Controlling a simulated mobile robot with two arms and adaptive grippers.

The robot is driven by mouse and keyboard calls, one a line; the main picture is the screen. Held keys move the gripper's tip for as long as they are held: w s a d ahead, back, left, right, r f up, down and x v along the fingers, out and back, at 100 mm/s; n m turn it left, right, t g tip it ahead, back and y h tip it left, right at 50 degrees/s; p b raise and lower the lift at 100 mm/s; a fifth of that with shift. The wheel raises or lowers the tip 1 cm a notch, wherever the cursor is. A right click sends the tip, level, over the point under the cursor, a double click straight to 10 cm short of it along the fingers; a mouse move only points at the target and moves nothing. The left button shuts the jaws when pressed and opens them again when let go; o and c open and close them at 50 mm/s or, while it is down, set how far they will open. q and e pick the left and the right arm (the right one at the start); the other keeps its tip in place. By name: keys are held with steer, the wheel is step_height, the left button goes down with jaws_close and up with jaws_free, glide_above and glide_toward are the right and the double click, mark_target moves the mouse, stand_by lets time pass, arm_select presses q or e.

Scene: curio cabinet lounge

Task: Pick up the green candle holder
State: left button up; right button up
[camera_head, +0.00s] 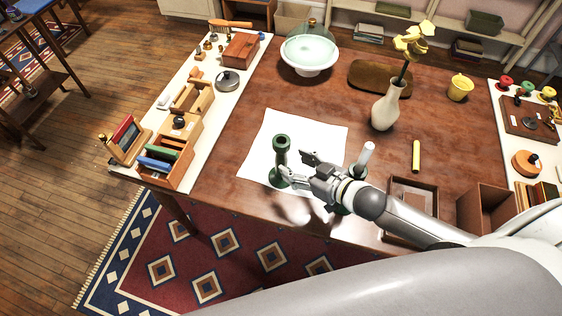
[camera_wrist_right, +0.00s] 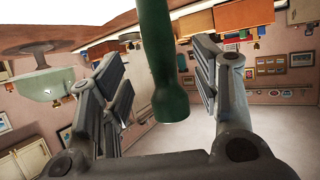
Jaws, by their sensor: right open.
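The green candle holder (camera_head: 281,150) stands upright on the white sheet (camera_head: 268,128), near the front edge of the wooden table. My right gripper (camera_head: 297,165) is beside it on the right, with its fingers reaching toward the stem. In the right wrist view, the green candle holder (camera_wrist_right: 168,70) shows between the two spread fingers of the right gripper (camera_wrist_right: 155,75), with a gap visible on each side. The right gripper is open and holds nothing. Part of the holder's base is hidden by a finger in the head view. My left gripper is not seen.
A yellow stick (camera_head: 416,156), a white vase (camera_head: 386,106) with yellow flowers and open wooden boxes (camera_head: 484,207) are to the right.

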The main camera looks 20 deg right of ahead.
mark_target(286, 160)
steer(key=shift+w+a+f, duration=0.1)
steer(key=shift+w+a, duration=0.1)
steer(key=shift+w, duration=0.15)
steer(key=shift+w+a, duration=0.15)
steer(key=shift+w, duration=0.1)
steer(key=x, duration=0.5)
steer(key=shift+f+p, duration=0.15)
steer(key=shift+p, duration=0.25)
steer(key=c, duration=1.2)
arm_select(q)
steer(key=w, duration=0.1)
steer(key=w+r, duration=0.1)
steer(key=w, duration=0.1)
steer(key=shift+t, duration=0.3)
arm_select(e)
jaws_close()
